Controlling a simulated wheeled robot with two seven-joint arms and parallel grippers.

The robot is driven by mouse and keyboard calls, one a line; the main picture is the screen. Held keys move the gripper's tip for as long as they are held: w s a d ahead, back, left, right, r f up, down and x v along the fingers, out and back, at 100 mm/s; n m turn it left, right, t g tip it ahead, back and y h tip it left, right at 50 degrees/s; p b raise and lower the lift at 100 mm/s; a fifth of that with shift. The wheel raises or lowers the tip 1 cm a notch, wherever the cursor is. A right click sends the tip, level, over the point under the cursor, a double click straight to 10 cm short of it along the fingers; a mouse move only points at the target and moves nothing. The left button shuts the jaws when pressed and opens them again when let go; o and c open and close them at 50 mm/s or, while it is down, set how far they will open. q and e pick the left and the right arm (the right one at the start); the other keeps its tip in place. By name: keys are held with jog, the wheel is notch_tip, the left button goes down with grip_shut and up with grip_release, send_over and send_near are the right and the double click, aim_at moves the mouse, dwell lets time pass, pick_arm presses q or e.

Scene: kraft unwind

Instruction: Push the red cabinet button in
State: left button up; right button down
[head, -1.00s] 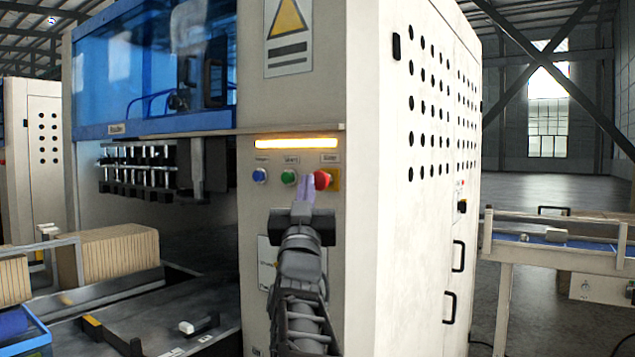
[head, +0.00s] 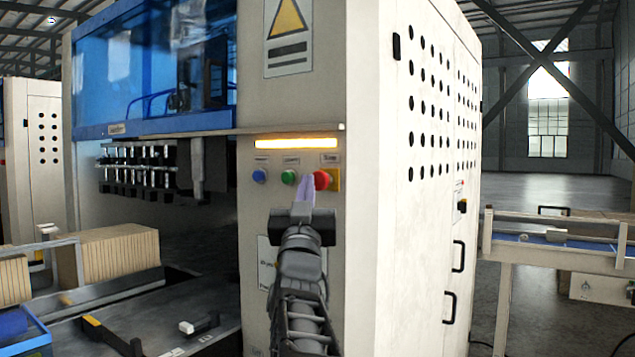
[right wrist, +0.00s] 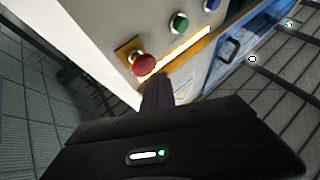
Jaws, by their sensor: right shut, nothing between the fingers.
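The red button (head: 322,179) sits on a yellow plate on the front of the white cabinet (head: 358,250), right of the green button (head: 289,176) and blue button (head: 259,176). My right gripper (head: 306,184) is shut and empty, its fingertips just left of the red button in the head view and overlapping the panel. My left gripper is not in view.
A lit orange strip (head: 296,143) runs above the buttons. Left of the panel is the machine's open bay with stacked brown cartons (head: 110,252) and a blue guard (head: 150,75) above. A conveyor (head: 560,250) stands at the right.

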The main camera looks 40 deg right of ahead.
jog(key=shift+d, duration=0.15)
jog(key=shift+w+d, duration=0.1)
jog(key=shift+d, duration=0.2)
jog(key=shift+w+d, duration=0.2)
jog(key=shift+d, duration=0.25)
dwell(1.0)
jog(key=shift+a, duration=0.1)
jog(key=shift+s+a+b, duration=0.35)
jog(key=shift+a+b, duration=0.3)
jog(key=shift+a, duration=0.15)
